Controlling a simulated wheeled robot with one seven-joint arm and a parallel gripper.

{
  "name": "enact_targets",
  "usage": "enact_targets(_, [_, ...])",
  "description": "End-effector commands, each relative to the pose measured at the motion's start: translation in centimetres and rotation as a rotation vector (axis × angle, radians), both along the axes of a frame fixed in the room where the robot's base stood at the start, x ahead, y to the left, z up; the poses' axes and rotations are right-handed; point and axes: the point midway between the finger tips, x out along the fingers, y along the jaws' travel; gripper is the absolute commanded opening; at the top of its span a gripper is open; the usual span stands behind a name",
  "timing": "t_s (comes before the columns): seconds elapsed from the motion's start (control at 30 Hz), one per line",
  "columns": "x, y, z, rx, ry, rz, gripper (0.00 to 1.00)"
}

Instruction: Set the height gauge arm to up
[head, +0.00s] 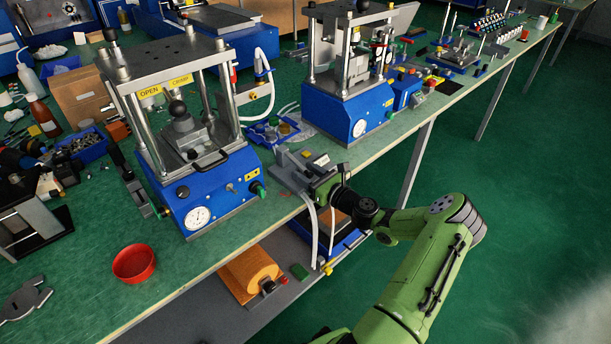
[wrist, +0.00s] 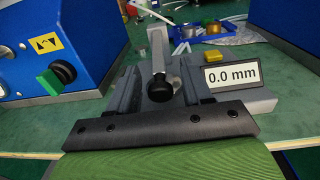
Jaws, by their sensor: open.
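The height gauge (wrist: 258,103) is a grey metal device at the bench's front edge, with a display reading 0.0 mm and a yellow button. Its pale metal arm (wrist: 157,52) ends toward me in a black round knob (wrist: 160,89). I cannot tell for sure whether the arm is up or down. My gripper (wrist: 160,88) is open, with one finger on each side of the knob; I see no clear contact. In the head view the gauge (head: 289,168) sits between the two blue presses, with my gripper (head: 318,184) at its front, hiding part of it.
Another blue press (head: 345,115) stands behind on the right. A small blue tray (head: 262,138) lies behind the gauge. A red bowl (head: 133,262) sits front left. The floor on the right is clear.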

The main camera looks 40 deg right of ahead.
Motion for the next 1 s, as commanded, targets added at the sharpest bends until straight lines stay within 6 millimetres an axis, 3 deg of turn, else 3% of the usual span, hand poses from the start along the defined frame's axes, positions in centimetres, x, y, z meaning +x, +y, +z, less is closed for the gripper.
enact_targets(0.3, [0.68, 0.02, 0.06, 0.000, 0.000, -0.001, 0.49])
enact_targets(0.63, [0.65, 0.03, 0.05, 0.000, 0.001, 0.000, 0.00])
enact_targets(1.0, [0.62, 0.04, 0.20, 0.000, 0.007, 0.000, 0.00])
